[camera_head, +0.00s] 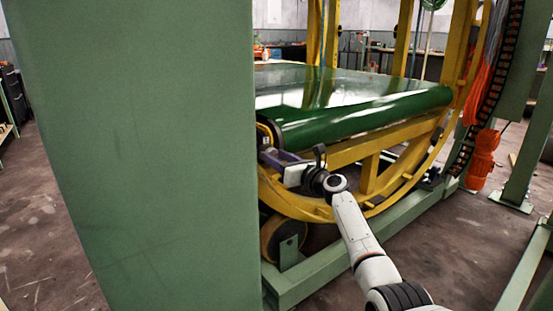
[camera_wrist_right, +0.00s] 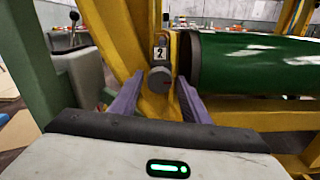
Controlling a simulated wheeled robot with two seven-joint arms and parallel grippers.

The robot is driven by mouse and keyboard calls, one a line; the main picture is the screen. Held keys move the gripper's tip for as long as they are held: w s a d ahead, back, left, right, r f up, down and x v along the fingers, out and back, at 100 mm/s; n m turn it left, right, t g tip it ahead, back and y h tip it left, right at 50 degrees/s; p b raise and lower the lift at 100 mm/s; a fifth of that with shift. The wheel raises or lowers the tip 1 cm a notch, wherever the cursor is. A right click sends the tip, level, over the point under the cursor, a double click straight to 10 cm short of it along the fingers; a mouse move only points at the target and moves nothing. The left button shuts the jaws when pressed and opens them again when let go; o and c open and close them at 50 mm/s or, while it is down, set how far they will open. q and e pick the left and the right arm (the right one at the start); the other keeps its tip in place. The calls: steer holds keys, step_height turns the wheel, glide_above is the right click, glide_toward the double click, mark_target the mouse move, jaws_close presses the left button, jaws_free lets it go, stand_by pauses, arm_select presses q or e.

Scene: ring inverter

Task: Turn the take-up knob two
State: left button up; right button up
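The take-up knob (camera_wrist_right: 160,79) is a small dark grey round knob in the right wrist view, below a label plate (camera_wrist_right: 161,50) marked 2 on the yellow frame. My right gripper (camera_wrist_right: 160,92) is open, with one purple-grey finger on each side of the knob. A gap shows on the left side; I cannot tell whether the right finger touches it. In the head view my right gripper (camera_head: 273,157) reaches the near left corner of the yellow frame, under the green roller end. The knob is hidden or too small to tell there. My left gripper is out of view.
A wide green post (camera_head: 150,150) blocks the left of the head view, close to my right gripper. The green belt (camera_head: 360,112) lies just above and beyond it. The curved yellow ring (camera_head: 300,207) and green base rail (camera_head: 320,283) lie below.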

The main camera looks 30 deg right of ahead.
steer(key=c, duration=0.7)
steer(key=shift+n, duration=0.3)
arm_select(q)
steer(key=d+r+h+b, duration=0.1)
steer(key=b, duration=0.1)
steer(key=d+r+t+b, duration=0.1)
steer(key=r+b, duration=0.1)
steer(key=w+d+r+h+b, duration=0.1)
steer(key=b, duration=0.1)
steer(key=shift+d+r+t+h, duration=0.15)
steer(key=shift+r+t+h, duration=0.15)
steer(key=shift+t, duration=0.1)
arm_select(e)
steer(key=n, duration=2.3)
steer(key=shift+f, duration=0.15)
steer(key=o, duration=1)
